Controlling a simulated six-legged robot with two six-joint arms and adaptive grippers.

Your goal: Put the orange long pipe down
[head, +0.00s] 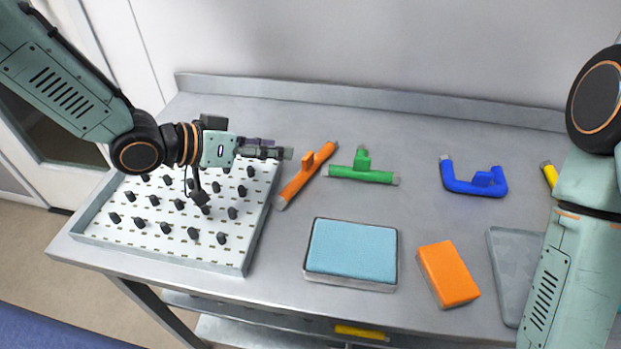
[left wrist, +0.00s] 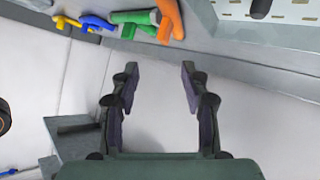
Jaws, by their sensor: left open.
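The orange long pipe (head: 301,181) lies slantwise on the metal table, just right of the pegboard tray, with a short orange stub on its side. In the left wrist view the orange pipe (left wrist: 171,20) shows at the top, apart from the fingers. My left gripper (head: 288,153) is open and empty, its fingertips left of the pipe's upper part in the head view. In the left wrist view my left gripper (left wrist: 158,72) has its two fingers spread with nothing between them. My right arm comes in at the right edge; its gripper is out of view.
A white pegboard tray (head: 100,233) with black pegs stands at left. A green tee pipe (head: 345,174), a blue U-shaped pipe (head: 462,187) and a yellow piece (head: 549,174) lie to the right. A blue pad (head: 352,250) and an orange block (head: 448,273) lie in front, beside a grey tray (head: 505,250).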

